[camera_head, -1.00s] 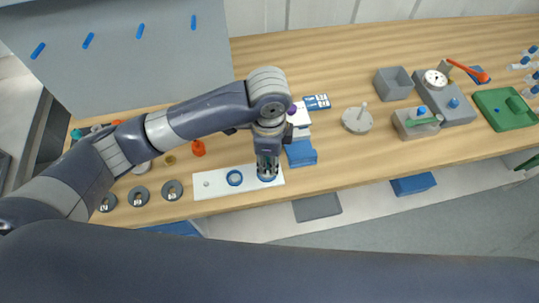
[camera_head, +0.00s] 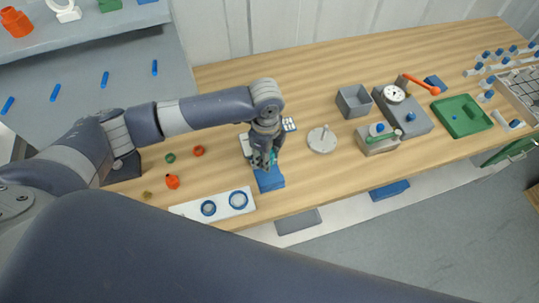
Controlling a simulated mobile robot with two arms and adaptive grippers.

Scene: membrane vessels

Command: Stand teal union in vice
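My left gripper (camera_head: 264,162) points down over a blue block (camera_head: 269,181) near the front edge of the table. A small patch of teal, which looks like the teal union (camera_head: 273,157), shows at its fingers, and they appear closed around it. The fingers hide most of the union, so I cannot tell whether it is upright or touching anything below. The blue block seems to be part of the vice; my gripper covers its rear part and jaws. My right gripper is out of view.
A white plate (camera_head: 184,211) with two blue rings lies left of the block. Behind my gripper is a white item (camera_head: 245,145). To the right stand a round grey disc with a post (camera_head: 322,140), a grey open box (camera_head: 354,101) and a green tray (camera_head: 462,116).

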